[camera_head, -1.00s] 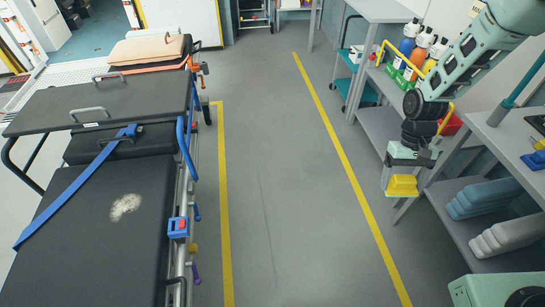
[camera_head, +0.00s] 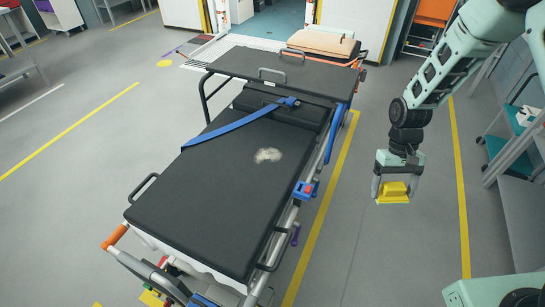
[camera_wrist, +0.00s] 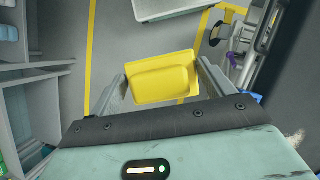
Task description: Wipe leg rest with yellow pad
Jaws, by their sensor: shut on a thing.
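My gripper (camera_head: 393,190) is shut on the yellow pad (camera_head: 394,196), held in the air over the floor to the right of the stretcher. In the wrist view the yellow pad (camera_wrist: 163,77) sits between the two fingers. The stretcher (camera_head: 225,190) has a black padded top; its long near section appears to be the leg rest. A pale, whitish smudge (camera_head: 268,155) lies on this section, near its right edge. The smudge also shows in part at the right edge of the wrist view (camera_wrist: 295,140). The pad is apart from the stretcher.
A blue strap (camera_head: 235,127) crosses the black padding. A metal side rail with a blue and red buckle (camera_head: 305,190) runs along the stretcher's right side. Black handles stick out from its edges. Grey shelving (camera_head: 520,150) stands at the right. The floor between is clear.

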